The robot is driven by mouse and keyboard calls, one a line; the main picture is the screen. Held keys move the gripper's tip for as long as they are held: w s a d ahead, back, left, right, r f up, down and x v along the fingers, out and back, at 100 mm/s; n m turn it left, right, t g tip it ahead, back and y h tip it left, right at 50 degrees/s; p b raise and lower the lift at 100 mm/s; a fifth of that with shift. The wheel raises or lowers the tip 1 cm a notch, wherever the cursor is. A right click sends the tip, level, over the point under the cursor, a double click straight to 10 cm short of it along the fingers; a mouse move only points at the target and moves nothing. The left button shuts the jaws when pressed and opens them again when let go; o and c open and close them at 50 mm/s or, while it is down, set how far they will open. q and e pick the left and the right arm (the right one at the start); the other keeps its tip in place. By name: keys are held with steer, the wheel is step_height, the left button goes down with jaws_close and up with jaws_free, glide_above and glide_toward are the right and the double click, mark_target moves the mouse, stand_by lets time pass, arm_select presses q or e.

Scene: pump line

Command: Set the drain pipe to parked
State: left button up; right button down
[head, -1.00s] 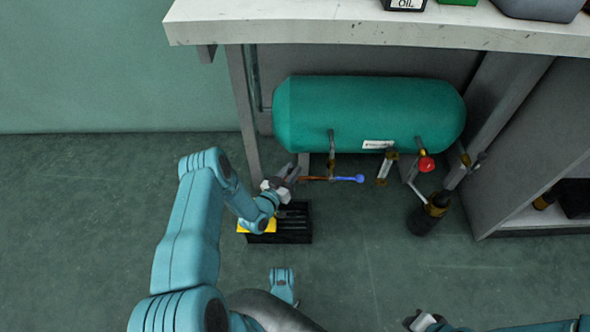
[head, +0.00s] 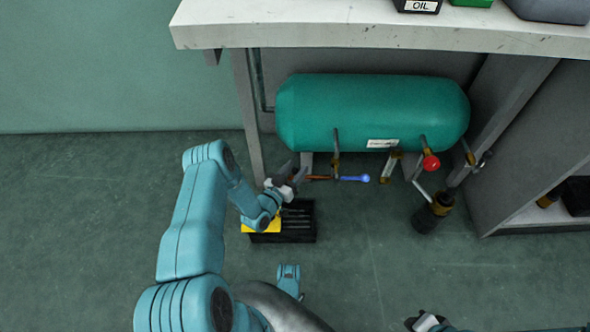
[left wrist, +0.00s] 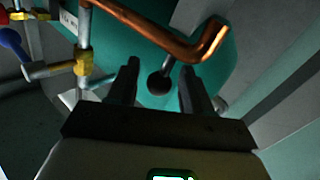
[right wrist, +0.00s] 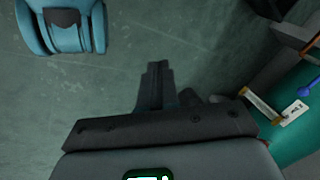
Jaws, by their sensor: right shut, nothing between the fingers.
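The copper drain pipe (head: 318,178) runs left from the blue-handled valve (head: 352,178) under the green tank (head: 372,112). In the left wrist view the pipe (left wrist: 160,30) crosses the top and bends at an elbow on the right. My left gripper (head: 297,172) is close to the pipe's left end. Its fingers (left wrist: 160,75) are open, below the pipe in the left wrist view, with a dark round knob (left wrist: 158,84) on a stalk showing between them. Contact with the pipe cannot be told. My right gripper (right wrist: 157,66) is shut and empty; its tip shows at the bottom of the head view (head: 425,322).
A black slotted crate (head: 298,220) with a yellow piece (head: 262,226) is on the floor under my left wrist. A red knob (head: 431,162) and a dark bottle-like part (head: 433,212) are to the right. The bench top (head: 350,30) overhangs the tank. The front floor is mostly clear.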

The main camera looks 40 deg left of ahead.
arm_select(q)
steer(key=s+d+p, duration=0.1)
steer(key=s+p, duration=0.4)
steer(key=s, duration=1.1)
steer(key=shift+s+d, duration=0.15)
arm_select(e)
steer(key=s+r+g, duration=0.1)
steer(key=s+r, duration=0.3)
steer(key=r, duration=0.1)
steer(key=shift+a+r, duration=0.25)
steer(key=shift+a, duration=0.15)
arm_select(q)
steer(key=shift+s, duration=0.1)
